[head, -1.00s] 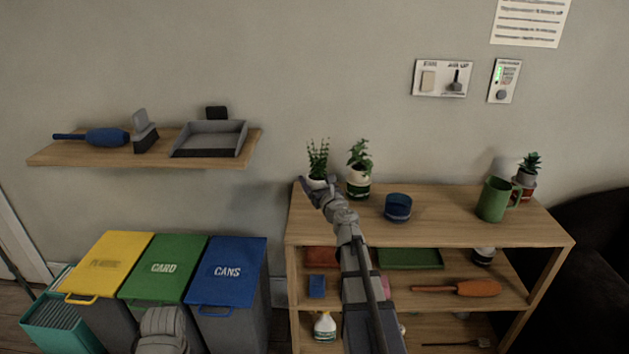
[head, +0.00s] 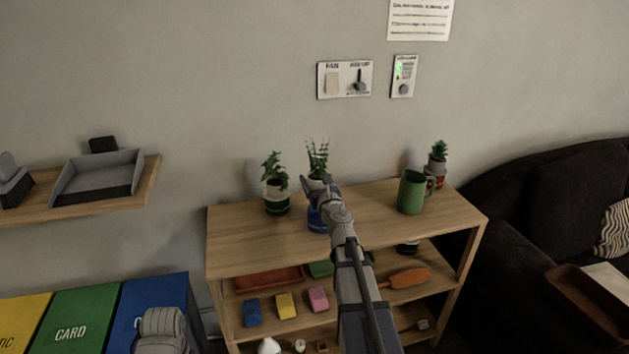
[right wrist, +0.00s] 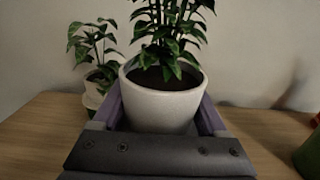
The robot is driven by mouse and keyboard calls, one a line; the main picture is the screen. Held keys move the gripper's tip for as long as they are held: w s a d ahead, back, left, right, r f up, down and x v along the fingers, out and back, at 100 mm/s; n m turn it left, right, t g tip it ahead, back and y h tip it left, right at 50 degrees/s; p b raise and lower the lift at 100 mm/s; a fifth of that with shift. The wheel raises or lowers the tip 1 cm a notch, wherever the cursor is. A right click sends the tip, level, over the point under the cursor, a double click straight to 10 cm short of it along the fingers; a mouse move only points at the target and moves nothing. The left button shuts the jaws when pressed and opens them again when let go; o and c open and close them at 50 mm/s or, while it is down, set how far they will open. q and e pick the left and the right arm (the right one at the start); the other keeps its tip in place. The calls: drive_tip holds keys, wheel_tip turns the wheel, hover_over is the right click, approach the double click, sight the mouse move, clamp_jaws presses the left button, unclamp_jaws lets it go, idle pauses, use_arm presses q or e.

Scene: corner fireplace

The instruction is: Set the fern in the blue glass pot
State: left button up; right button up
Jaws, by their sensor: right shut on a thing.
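The fern (head: 317,158) is a leafy green plant in a white pot (right wrist: 163,103). My right gripper (head: 320,187) is shut on this white pot, with a finger on each side of it in the right wrist view. The blue glass pot (head: 316,222) stands on the shelf top, just below the gripper and white pot in the head view. The gripper partly covers it, and its rim is hidden. I cannot tell whether the white pot touches it. My left gripper does not show; only a grey part of my left arm is at the bottom left.
Another plant (head: 276,190) in a white and green pot stands just left of the blue pot. A green mug (head: 411,192) and a small succulent (head: 438,158) stand to the right. The wooden shelf top (head: 240,240) is bare at its front left.

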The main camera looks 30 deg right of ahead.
drive_tip(key=shift+s+d, duration=0.15)
drive_tip(key=shift+d, duration=0.4)
use_arm(q)
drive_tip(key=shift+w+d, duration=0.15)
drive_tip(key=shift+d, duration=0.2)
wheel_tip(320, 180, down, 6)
drive_tip(key=b, duration=0.6)
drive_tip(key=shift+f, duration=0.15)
use_arm(e)
drive_tip(key=shift+f, duration=3.1)
use_arm(q)
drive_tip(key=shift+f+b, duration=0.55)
drive_tip(key=shift+b, duration=0.2)
use_arm(e)
drive_tip(key=shift+f, duration=0.55)
drive_tip(key=o, duration=0.9)
drive_tip(key=shift+s+a, duration=0.1)
drive_tip(key=v, duration=0.7)
drive_tip(key=shift+s+a, duration=0.15)
drive_tip(key=shift+s, duration=0.2)
